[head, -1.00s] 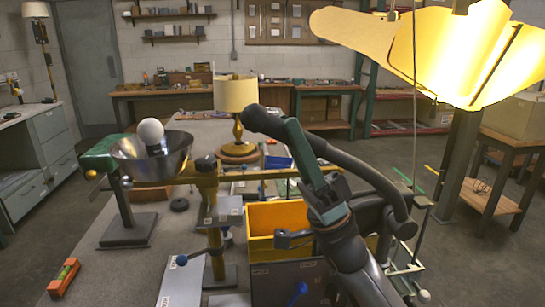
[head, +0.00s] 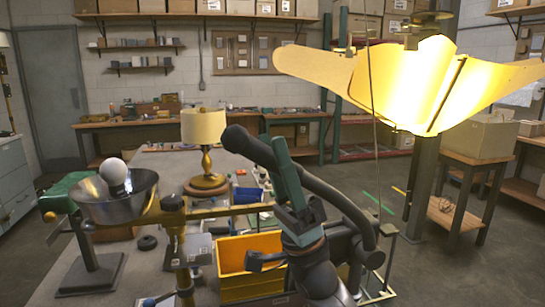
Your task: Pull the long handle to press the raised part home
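A long brass bar (head: 232,209) runs level from the upright brass post (head: 178,240) to the right, and its far end is hidden behind my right arm. At the left, a steel bowl (head: 138,207) with a white bulb (head: 113,172) standing up in it sits on a dark-based stand. My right gripper (head: 283,165) comes up from the bottom centre, with a teal part and dark curved pieces crossing in front of the bar's right end. I cannot tell whether it touches the bar or what its fingers hold. My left gripper is not in view.
A yellow bin (head: 232,262) stands below the bar. A lit lamp with yellow shade panels (head: 400,82) hangs at the upper right. A table lamp (head: 205,150) stands behind the bar. A black ring (head: 147,243) lies on the bench, with bare bench around it.

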